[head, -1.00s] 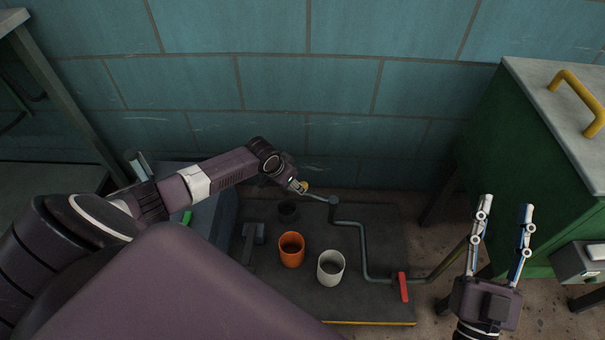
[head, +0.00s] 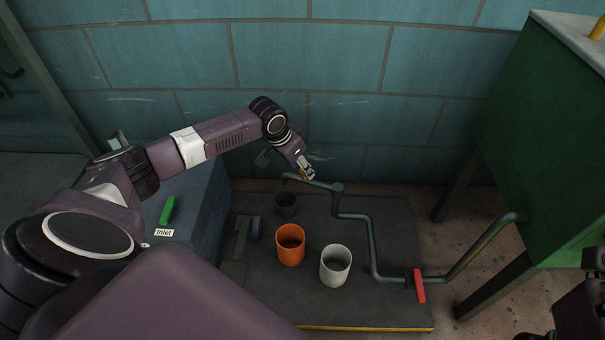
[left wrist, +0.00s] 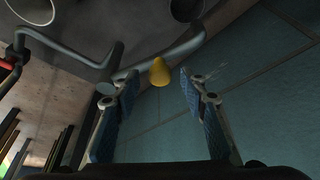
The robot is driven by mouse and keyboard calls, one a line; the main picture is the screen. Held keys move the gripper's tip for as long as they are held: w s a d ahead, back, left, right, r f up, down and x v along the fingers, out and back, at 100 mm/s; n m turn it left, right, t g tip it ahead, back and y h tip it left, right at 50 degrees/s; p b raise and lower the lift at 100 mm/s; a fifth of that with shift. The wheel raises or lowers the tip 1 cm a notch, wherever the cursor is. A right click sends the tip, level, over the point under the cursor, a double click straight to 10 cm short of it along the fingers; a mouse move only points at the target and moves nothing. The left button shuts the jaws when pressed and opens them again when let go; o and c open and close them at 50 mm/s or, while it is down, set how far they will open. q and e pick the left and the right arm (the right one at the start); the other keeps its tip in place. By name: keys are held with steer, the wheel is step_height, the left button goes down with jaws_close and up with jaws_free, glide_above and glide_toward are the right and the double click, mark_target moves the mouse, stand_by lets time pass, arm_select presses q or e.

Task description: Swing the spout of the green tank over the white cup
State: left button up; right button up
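The green tank (head: 545,135) stands at the right. Its grey pipe runs to a pivot (head: 338,188), from which the spout (head: 318,184) points left, its tip near the dark cup (head: 286,204) at the back. The white cup (head: 336,266) stands at the front, right of the orange cup (head: 290,246). My left gripper (head: 309,172) is at the spout, by its yellow knob. In the left wrist view my left gripper (left wrist: 158,76) is open, with the yellow knob (left wrist: 160,72) between and just beyond its fingertips. My right gripper (head: 592,262) is cut off at the right edge.
A red valve handle (head: 418,286) sits on the pipe at the right. A grey-blue block at the left carries a green handle (head: 167,210) and an "Inlet" label (head: 164,232). The tiled wall (head: 340,140) is close behind the spout.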

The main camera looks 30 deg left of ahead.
arm_select(q)
steer(key=shift+x, duration=0.8)
steer(key=shift+c, duration=0.5)
jaws_close()
